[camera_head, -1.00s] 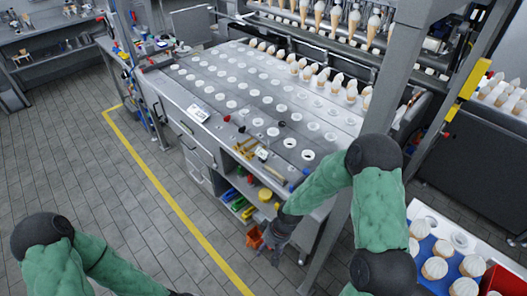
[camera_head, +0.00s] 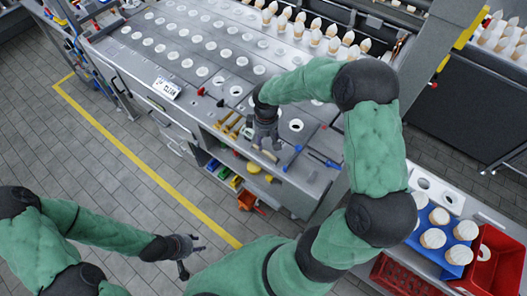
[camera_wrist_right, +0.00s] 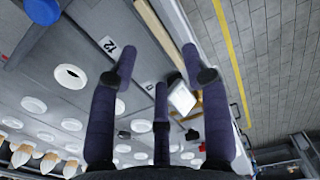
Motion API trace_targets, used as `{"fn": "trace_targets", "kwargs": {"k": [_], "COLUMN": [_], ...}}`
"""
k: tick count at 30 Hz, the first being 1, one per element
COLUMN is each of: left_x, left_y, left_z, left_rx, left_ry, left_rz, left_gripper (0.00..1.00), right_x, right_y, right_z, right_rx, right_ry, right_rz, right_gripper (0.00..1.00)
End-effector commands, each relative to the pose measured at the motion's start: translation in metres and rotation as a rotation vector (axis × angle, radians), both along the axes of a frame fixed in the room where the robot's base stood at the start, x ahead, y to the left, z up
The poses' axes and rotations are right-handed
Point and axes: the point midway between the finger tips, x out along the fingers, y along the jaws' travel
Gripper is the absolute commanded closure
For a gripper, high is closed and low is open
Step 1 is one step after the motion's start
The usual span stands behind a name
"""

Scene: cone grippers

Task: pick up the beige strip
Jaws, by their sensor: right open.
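The beige strip (camera_wrist_right: 157,28) lies along the edge of the grey worktop in the right wrist view. It runs from the top edge down towards the right fingertip, where its lower end is hard to make out. In the head view a small part of the strip (camera_head: 269,155) shows just below my right gripper (camera_head: 265,140). My right gripper also shows in the wrist view (camera_wrist_right: 160,72), open and empty, with its fingers spread above the worktop near the strip. My left gripper (camera_head: 192,254) is open and empty over the floor, far from the strip.
Yellow-handled tools (camera_head: 231,123) and a blue-handled tool (camera_head: 324,159) lie near the worktop edge. A white sign (camera_head: 167,88) stands further left. Coloured bins (camera_head: 226,175) sit on the shelf below. A red crate (camera_head: 497,262) and blue tray (camera_head: 448,237) are at right.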

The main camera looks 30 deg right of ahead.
Motion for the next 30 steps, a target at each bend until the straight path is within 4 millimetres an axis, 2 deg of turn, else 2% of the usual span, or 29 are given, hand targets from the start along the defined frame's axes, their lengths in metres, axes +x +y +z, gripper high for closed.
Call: {"fn": "trace_targets", "kwargs": {"k": [10,19,26,27,30], "left_x": [0.001,0.001,0.001,0.001,0.001], "left_y": [0.0,0.0,0.0,0.0,0.0], "left_z": [-0.001,-0.004,-0.004,-0.004,-0.004], "left_rx": [0.0,0.0,0.0,0.0,0.0], "left_ry": [-0.001,-0.002,-0.002,-0.001,-0.001], "left_rz": [0.0,0.001,0.001,0.0,0.0], "left_gripper": [0.6,0.6,0.6,0.6,0.6], "right_x": [0.0,0.002,0.003,0.003,0.003], "right_y": [0.0,0.0,0.0,0.0,0.0], "right_z": [-0.023,-0.062,-0.064,-0.064,-0.064], "right_rx": [0.001,0.001,0.001,0.001,0.0], "right_ry": [0.001,0.002,-0.002,-0.002,-0.001], "right_rz": [0.0,-0.001,0.0,-0.001,-0.001], "right_gripper": [0.52,0.52,0.52,0.55,0.83]}}
